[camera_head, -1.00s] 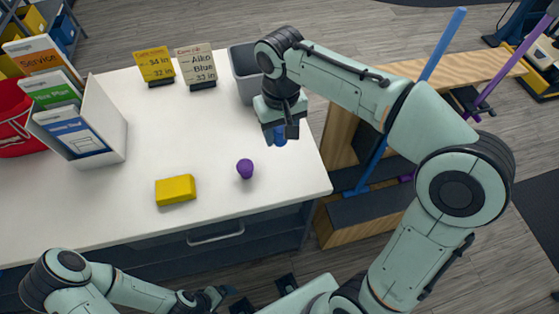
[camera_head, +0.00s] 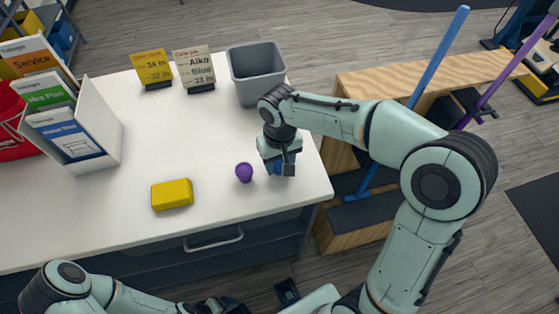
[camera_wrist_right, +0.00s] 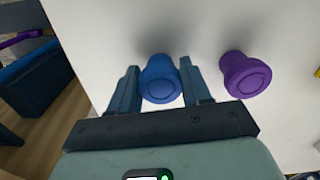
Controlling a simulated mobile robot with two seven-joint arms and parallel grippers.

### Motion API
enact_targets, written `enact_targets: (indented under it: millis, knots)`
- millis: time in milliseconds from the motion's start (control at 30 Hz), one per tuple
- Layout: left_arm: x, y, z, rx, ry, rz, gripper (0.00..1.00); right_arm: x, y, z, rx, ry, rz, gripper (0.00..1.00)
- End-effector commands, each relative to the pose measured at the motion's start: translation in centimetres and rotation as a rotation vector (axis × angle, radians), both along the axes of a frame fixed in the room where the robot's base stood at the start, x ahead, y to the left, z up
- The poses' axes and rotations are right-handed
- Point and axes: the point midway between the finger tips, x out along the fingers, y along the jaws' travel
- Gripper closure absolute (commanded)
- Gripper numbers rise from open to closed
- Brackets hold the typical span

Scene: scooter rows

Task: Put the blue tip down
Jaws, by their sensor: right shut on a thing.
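The blue tip (camera_wrist_right: 160,80) is between the fingers of my right gripper (camera_wrist_right: 160,88), which is shut on it, in the right wrist view. In the head view my right gripper (camera_head: 282,168) is low over the table's right part, and a little of the blue tip (camera_head: 275,168) shows beside the fingers. I cannot tell whether the tip touches the table. A purple tip (camera_head: 244,172) stands on the table just left of the gripper; it also shows in the right wrist view (camera_wrist_right: 246,74). My left gripper (camera_head: 222,306) is at the bottom edge, partly cut off.
The white table (camera_head: 120,205) also holds a yellow block (camera_head: 172,194), a grey bin (camera_head: 258,72), two sign cards (camera_head: 194,68) and a white brochure holder (camera_head: 105,125). A blue scooter pole (camera_head: 438,58) and a wooden stand (camera_head: 400,82) are to the right of the table.

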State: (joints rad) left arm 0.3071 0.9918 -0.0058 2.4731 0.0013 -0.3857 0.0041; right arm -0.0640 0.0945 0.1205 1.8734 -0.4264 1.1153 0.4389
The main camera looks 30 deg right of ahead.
Motion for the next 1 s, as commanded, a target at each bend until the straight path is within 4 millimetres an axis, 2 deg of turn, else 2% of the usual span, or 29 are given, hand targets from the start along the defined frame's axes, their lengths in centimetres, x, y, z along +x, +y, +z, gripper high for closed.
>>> enact_targets:
  millis: [167, 200, 267, 533, 667, 767, 1000]
  knots:
    - [-0.2, 0.0, -0.3, 0.000, 0.002, 0.000, 0.06, 0.0, 0.0, -0.4, 0.000, 0.000, 0.000, 0.82]
    - [-0.1, 0.0, -0.3, 0.001, 0.002, 0.000, 0.06, 0.0, 0.0, -0.3, 0.000, 0.000, 0.000, 0.43]
    - [-0.1, 0.0, -0.3, 0.000, 0.001, 0.000, 0.06, 0.0, 0.0, -0.3, 0.000, 0.000, 0.000, 0.27]
    - [-0.1, 0.0, -0.2, 0.000, 0.001, 0.000, 0.06, 0.0, 0.0, -0.2, 0.000, -0.001, 0.000, 0.27]
    - [0.1, 0.0, 0.2, 0.000, -0.001, 0.000, 0.06, 0.1, 0.0, 0.6, 0.001, -0.004, 0.000, 0.27]
    - [0.2, 0.0, 0.4, 0.000, -0.002, 0.000, 0.06, 0.2, 0.0, 2.2, 0.000, -0.007, 0.001, 0.27]
    - [0.8, 0.0, 1.4, 0.000, -0.009, 0.000, 0.06, 0.2, 0.0, 7.6, 0.001, -0.007, 0.000, 0.27]
